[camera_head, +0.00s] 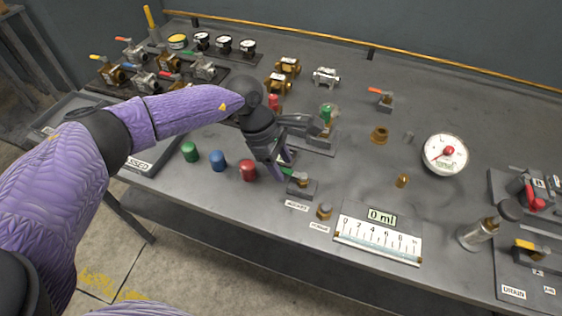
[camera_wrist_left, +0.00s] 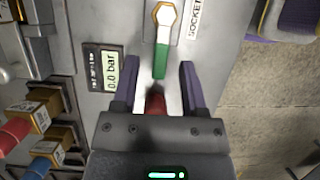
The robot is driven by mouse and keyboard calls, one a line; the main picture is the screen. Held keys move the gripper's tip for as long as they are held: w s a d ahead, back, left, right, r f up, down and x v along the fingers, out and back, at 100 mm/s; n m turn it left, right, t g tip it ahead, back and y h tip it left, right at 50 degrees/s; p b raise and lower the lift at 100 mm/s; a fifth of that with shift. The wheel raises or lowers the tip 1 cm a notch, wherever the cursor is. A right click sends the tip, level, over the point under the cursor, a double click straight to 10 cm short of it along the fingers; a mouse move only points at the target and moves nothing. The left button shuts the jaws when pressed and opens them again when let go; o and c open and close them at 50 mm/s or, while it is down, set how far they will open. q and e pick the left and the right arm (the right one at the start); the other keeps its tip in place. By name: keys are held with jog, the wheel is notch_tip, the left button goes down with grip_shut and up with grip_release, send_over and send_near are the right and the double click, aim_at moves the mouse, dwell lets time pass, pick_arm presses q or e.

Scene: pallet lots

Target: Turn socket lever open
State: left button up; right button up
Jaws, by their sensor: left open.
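The socket lever (camera_wrist_left: 160,58) has a green grip and points from a hex nut (camera_wrist_left: 163,13) back toward my left gripper (camera_wrist_left: 159,68). A label reading SOCKET (camera_wrist_left: 194,18) lies beside it. In the head view the lever's green end (camera_head: 287,171) shows by a small dark valve block (camera_head: 301,189) near the table's front. My left gripper (camera_head: 284,160) is open there, with the green grip between its purple fingers in the wrist view. I cannot tell whether they touch it. My right gripper is not in view.
Green (camera_head: 190,152), blue (camera_head: 217,160) and red (camera_head: 248,170) caps stand left of the gripper. A display reading 0.0 bar (camera_wrist_left: 110,72) lies beside the lever. A round gauge (camera_head: 446,155) and a 0 ml scale panel (camera_head: 378,236) stand to the right.

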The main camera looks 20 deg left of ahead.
pick_arm(q)
grip_shut()
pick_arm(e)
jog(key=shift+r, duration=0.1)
